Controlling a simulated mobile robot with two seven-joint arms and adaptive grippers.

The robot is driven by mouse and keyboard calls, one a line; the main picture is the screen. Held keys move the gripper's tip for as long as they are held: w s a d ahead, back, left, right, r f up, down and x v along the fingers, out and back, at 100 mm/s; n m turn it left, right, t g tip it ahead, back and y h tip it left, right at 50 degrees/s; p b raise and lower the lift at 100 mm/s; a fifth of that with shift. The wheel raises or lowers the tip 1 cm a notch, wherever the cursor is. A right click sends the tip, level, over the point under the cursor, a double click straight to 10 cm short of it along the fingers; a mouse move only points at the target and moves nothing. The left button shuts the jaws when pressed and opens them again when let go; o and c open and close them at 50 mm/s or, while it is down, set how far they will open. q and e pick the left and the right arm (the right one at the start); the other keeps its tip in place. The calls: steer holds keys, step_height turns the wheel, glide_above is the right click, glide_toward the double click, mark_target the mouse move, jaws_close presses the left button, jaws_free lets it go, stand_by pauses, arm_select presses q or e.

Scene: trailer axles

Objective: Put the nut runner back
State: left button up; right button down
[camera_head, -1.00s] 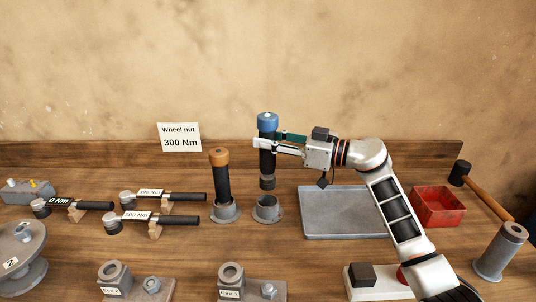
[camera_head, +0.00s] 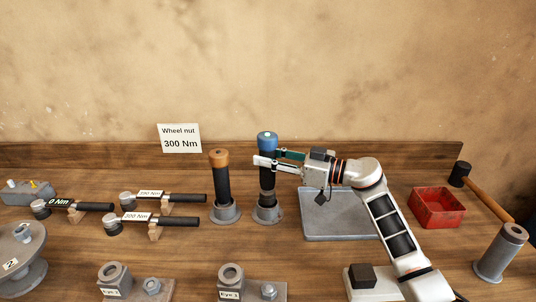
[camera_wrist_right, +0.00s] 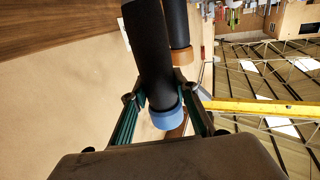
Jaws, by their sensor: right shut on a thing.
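The blue-capped nut runner (camera_head: 267,145) is a black upright cylinder at the middle of the bench. My right gripper (camera_head: 262,164) is shut on its upper body, just below the blue cap. Its lower end is at the grey round holder (camera_head: 267,213) and appears to sit in its mouth; whether it rests on the bottom is hidden. In the right wrist view the black body and blue cap (camera_wrist_right: 165,118) are between the two fingers. An orange-capped nut runner (camera_head: 221,180) stands upright in its own holder to the left. My left gripper is not in view.
Several torque wrenches (camera_head: 160,221) lie on stands at the left. A grey tray (camera_head: 345,228) and a red bin (camera_head: 437,207) are to the right, with a mallet (camera_head: 480,188) beyond. A "Wheel nut 300 Nm" card (camera_head: 179,138) stands behind. Eye blocks (camera_head: 250,290) are at the front.

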steer(key=c, duration=1.6)
jaws_free()
steer(key=shift+f, duration=0.15)
steer(key=shift+d+r+b, duration=0.15)
steer(key=shift+r+b, duration=0.3)
steer(key=shift+r, duration=0.1)
steer(key=v, duration=1.1)
steer(key=shift+s+d, duration=0.25)
steer(key=shift+d, duration=0.05)
